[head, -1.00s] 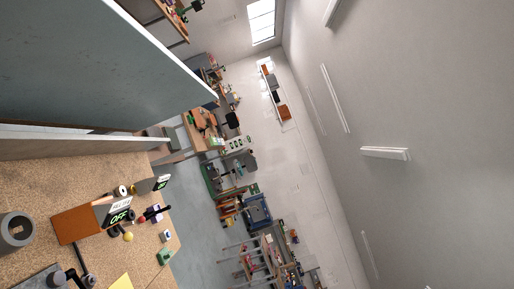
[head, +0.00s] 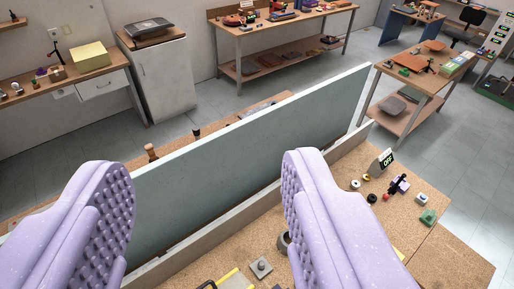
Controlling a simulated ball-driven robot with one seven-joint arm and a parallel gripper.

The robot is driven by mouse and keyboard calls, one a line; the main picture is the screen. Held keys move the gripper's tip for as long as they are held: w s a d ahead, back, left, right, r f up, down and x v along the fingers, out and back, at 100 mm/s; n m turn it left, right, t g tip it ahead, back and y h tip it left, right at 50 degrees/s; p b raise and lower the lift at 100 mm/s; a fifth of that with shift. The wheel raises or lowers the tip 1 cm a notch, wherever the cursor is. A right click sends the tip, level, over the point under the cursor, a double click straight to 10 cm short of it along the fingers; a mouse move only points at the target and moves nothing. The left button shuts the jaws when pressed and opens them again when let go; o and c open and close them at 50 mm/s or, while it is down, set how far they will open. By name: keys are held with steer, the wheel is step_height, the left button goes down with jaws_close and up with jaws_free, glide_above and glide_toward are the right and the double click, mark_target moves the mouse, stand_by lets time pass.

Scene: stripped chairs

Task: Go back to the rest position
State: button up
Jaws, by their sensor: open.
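My gripper (head: 208,200) shows in the lower part of the head view, with two lilac, studded fingers. The fingers are wide apart and nothing is between them. They hang in front of a long grey-blue upright panel (head: 250,150) that runs across the view behind them. No rest position is marked in the view.
A white cabinet (head: 160,80) and a wooden workbench (head: 290,28) stand behind.

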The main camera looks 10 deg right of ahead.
step_height(320, 180, down, 19)
steer(key=b, duration=1.8)
steer(key=shift+f, duration=0.1)
stand_by(0.5)
